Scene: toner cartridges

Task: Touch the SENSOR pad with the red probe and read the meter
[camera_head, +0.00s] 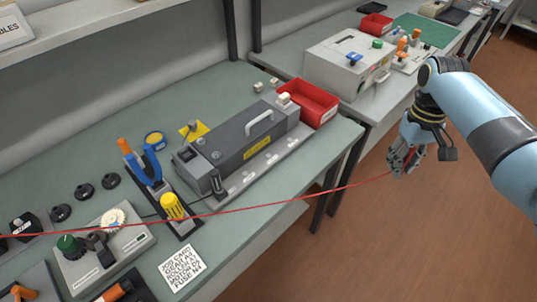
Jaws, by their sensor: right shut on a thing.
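My right gripper (405,161) hangs over the floor at the right, off the bench edge, with its fingers shut on the red probe (419,154). Only a little red of the probe shows between the dark fingers, and its tip cannot be made out. A thin red lead (300,196) runs from the gripper across the bench to the left edge. On the bench lies a long dark grey unit (238,140) with a light handle and a yellow label. No SENSOR lettering is readable, and I cannot make out a meter face. My left gripper is not in view.
A red bin (309,103) stands behind the grey unit. A holder with a blue tool (138,165) and a yellow handle (173,206) stands left of it. A printed card (183,266) lies near the front edge. A pale box (349,65) stands on the farther bench.

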